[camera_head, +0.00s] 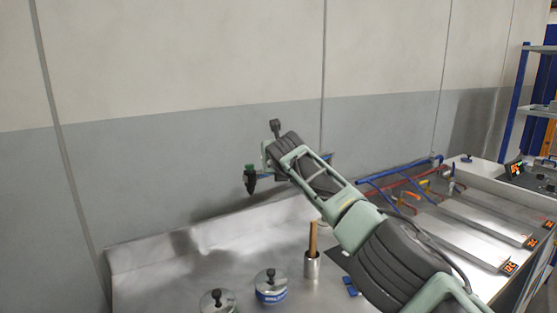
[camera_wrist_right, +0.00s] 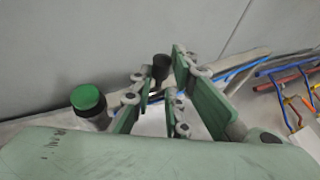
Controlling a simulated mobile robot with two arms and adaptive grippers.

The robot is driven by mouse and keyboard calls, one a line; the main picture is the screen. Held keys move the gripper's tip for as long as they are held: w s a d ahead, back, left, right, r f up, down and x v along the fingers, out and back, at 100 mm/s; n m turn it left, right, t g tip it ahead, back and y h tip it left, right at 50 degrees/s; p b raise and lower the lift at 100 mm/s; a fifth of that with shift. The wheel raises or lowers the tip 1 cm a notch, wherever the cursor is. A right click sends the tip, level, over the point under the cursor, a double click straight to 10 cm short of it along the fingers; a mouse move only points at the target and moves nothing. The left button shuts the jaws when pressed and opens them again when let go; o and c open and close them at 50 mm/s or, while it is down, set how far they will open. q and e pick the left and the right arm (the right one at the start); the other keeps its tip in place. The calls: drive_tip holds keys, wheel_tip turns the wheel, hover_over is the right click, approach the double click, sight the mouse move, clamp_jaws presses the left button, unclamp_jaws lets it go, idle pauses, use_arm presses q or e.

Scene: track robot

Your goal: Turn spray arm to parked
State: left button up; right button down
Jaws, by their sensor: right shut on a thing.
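My right arm reaches in from the lower right of the head view. Its gripper (camera_head: 272,152) is at the back of the steel bench, near the wall. In the wrist view, the fingers of my right gripper (camera_wrist_right: 163,80) are closed around a dark upright post (camera_wrist_right: 161,66), which I take to be part of the spray arm. A dark knob (camera_head: 276,127) shows just above the gripper in the head view. A dark part with a green cap (camera_head: 250,173) hangs just left of the gripper; the green cap (camera_wrist_right: 87,97) also shows in the wrist view. The spray arm's middle is hidden behind my gripper.
Two lidded pots (camera_head: 271,287) and a metal cup with a wooden stick (camera_head: 312,264) stand on the steel bench (camera_head: 160,285) below my arm. Blue and red pipes (camera_head: 395,180) and trays with orange displays (camera_head: 509,266) lie to the right. The wall is close behind.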

drive_tip(key=shift+a+r, duration=0.65)
drive_tip(key=shift+r, duration=0.3)
drive_tip(key=c, duration=2)
unclamp_jaws()
drive_tip(key=shift+o, duration=0.9)
drive_tip(key=shift+w+a+f, duration=0.15)
drive_tip(key=shift+w, duration=0.05)
drive_tip(key=shift+o, duration=0.5)
drive_tip(key=shift+w+a+f, duration=0.15)
drive_tip(key=shift+w+f, duration=0.25)
drive_tip(key=shift+f, duration=0.2)
drive_tip(key=shift+s, duration=0.35)
drive_tip(key=d+v, duration=0.1)
drive_tip(key=v, duration=1)
drive_tip(key=shift+r, duration=0.2)
